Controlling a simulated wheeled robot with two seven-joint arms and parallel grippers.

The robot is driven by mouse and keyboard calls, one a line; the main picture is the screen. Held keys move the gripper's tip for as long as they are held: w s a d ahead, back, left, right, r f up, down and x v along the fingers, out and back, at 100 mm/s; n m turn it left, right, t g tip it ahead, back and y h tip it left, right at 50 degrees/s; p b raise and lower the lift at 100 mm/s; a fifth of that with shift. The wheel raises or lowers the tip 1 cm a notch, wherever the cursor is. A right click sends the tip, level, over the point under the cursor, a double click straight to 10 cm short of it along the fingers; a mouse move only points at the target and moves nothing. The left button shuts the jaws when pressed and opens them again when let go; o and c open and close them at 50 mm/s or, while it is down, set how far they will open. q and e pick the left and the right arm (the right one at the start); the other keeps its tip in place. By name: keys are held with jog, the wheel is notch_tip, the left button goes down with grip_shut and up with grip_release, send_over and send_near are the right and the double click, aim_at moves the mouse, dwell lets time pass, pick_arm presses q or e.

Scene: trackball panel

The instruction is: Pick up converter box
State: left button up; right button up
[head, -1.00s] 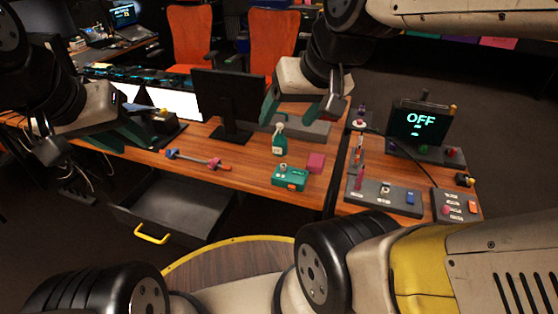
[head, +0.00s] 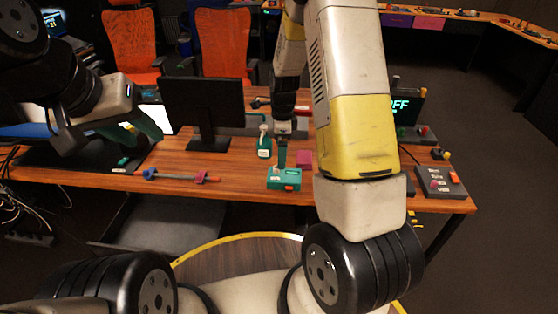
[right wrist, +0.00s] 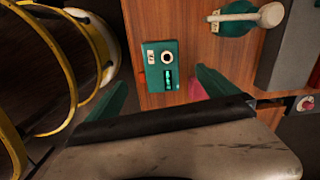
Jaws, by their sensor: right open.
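The converter box, a small green box (head: 284,179) with an orange part on it, sits on the wooden desk near its front edge. In the right wrist view the box (right wrist: 160,67) shows a round white-ringed socket and a lit green display. My right gripper (head: 282,152) is above and just behind the box in the head view, pointing down. In the right wrist view its green fingers (right wrist: 160,94) are apart, with nothing between them but the box beyond. My left gripper (head: 108,132) is open and empty over the left of the desk.
A monitor (head: 205,108) is behind to the left, and a blue-and-pink rod (head: 180,176) lies left. A button panel (head: 440,182) is at the right.

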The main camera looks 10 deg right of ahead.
aim_at(282, 174)
jog(key=shift+m, duration=0.8)
jog(key=f, duration=1.1)
jog(key=shift+w+d+f, duration=0.1)
jog(key=shift+w+d, duration=0.15)
jog(key=shift+d, duration=0.05)
jog(key=shift+c, duration=0.2)
jog(key=c, duration=1.6)
jog(key=shift+o, duration=0.2)
